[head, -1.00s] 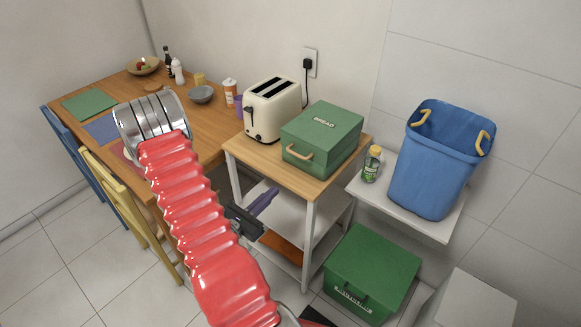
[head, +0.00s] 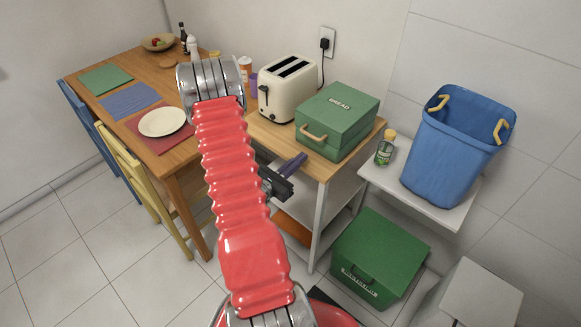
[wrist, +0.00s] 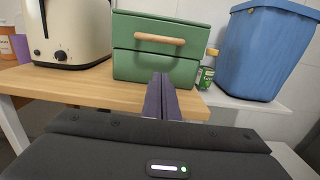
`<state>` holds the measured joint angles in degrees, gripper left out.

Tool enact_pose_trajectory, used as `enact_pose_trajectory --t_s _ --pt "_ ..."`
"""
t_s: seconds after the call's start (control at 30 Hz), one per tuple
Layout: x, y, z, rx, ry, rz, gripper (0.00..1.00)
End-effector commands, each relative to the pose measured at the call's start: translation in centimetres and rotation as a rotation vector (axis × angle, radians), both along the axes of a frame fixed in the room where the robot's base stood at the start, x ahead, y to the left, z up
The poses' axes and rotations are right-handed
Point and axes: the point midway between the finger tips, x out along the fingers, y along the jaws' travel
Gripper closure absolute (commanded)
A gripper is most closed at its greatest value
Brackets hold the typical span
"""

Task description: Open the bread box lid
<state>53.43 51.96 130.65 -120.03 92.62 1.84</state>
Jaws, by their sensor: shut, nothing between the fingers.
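The green bread box (head: 337,121) sits on the wooden top of a small trolley, with its lid shut. Its lid has a BREAD label and a wooden handle (head: 313,134) on the front. In the wrist view the bread box (wrist: 155,66) is straight ahead, with the handle (wrist: 160,39) across its upper front. My gripper (head: 303,158) is in front of the box and lower than the handle, apart from it. In the wrist view its purple fingers (wrist: 161,92) are shut together and empty, pointing at the box.
A cream toaster (head: 289,88) stands left of the box. A bottle (head: 385,148) and a blue bin (head: 455,145) stand on a shelf to the right. A green chest (head: 380,256) is on the floor. The dining table (head: 185,180) is left.

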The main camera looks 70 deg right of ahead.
Motion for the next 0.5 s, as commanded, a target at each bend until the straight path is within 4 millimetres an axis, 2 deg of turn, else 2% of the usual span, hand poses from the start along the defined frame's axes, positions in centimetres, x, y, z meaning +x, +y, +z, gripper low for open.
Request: enact_pose_trajectory --t_s 0.17,0.5 --pt "-1.0 -2.1 0.1 0.0 -0.001 -0.003 1.0" --pt "-1.0 -2.5 3.3 0.0 -0.001 0.001 1.0"
